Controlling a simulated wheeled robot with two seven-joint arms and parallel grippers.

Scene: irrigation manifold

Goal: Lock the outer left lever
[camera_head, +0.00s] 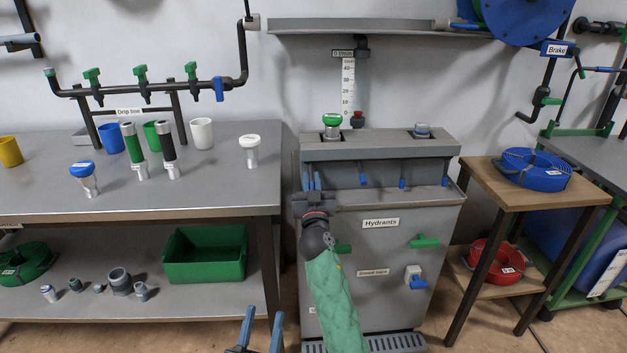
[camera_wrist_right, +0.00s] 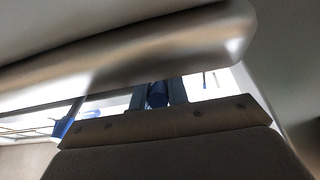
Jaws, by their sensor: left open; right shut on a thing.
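The grey hydrant cabinet (camera_head: 345,255) has a row of blue levers under its top ledge. The lever second from the left (camera_head: 363,180), the third (camera_head: 402,183) and the right one (camera_head: 445,181) hang down. My right gripper (camera_head: 312,176) is raised to the left end of this row, its fingers pointing up under the ledge. It is shut on the outer left lever (camera_wrist_right: 157,95), which shows as a blue piece between the fingers in the right wrist view. The gripper mostly hides this lever in the head view. My left gripper (camera_head: 264,313) is open and empty at the bottom.
Green handles, one at the right front (camera_head: 424,242), stick out. A workbench (camera_head: 230,180) stands left, a wooden stand (camera_head: 490,185) right.

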